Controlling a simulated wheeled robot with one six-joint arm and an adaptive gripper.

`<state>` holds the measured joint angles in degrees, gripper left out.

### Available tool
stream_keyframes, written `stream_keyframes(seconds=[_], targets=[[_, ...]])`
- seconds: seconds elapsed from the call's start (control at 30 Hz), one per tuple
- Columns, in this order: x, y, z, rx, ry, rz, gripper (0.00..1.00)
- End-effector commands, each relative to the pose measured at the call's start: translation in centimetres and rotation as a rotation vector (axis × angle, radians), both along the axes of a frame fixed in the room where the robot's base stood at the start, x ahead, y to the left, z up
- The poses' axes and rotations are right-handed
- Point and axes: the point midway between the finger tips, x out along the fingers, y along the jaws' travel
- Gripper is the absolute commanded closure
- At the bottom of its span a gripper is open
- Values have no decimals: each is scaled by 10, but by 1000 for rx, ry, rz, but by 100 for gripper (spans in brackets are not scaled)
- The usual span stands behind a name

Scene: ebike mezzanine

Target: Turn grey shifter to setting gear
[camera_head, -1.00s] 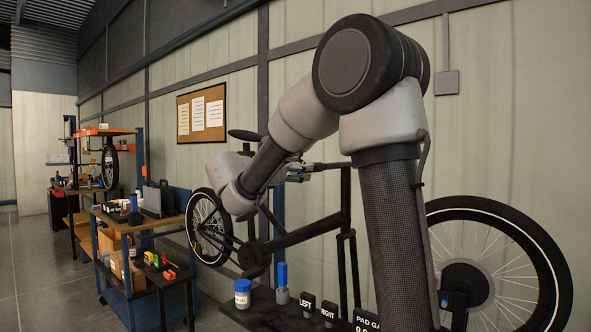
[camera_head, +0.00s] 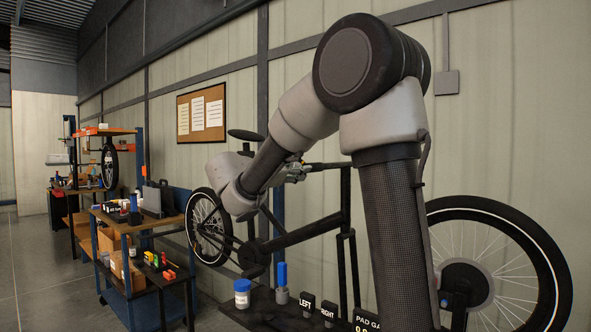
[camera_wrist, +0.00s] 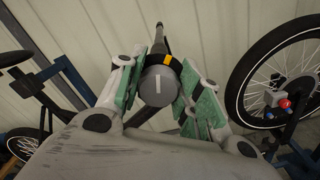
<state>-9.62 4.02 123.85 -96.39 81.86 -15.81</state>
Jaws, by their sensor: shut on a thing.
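The grey shifter (camera_wrist: 158,87) is a round grey knob with a white line on its face, in the middle of the wrist view. A yellow mark (camera_wrist: 168,59) sits on the dark part just behind it. My gripper (camera_wrist: 160,90) has its green-padded fingers on either side of the knob and is shut on it. The white line looks close to upright in the picture, a little left of the yellow mark. In the head view my arm covers much of the handlebar (camera_head: 325,165), and the shifter cannot be made out there.
The black bike frame (camera_head: 300,232) stands along the wall, with a wheel (camera_head: 548,262) at right. A bench below holds a blue-capped jar (camera_head: 242,293), a blue bottle (camera_head: 282,282) and LEFT and RIGHT signs (camera_head: 306,303). Shelves with tools (camera_head: 130,225) stand at left.

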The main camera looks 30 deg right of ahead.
Motion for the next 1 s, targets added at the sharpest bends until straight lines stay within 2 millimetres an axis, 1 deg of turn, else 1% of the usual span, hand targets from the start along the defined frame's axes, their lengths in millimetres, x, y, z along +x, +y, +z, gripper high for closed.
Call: stream_keyframes(seconds=[0.2,0.5,0.7,1.0], targets=[[-1,0,-1,57,-156,0,89],[-1,0,-2,111,-306,0,89],[-1,0,-2,129,-352,-1,89],[-1,0,-2,133,-363,0,89]])
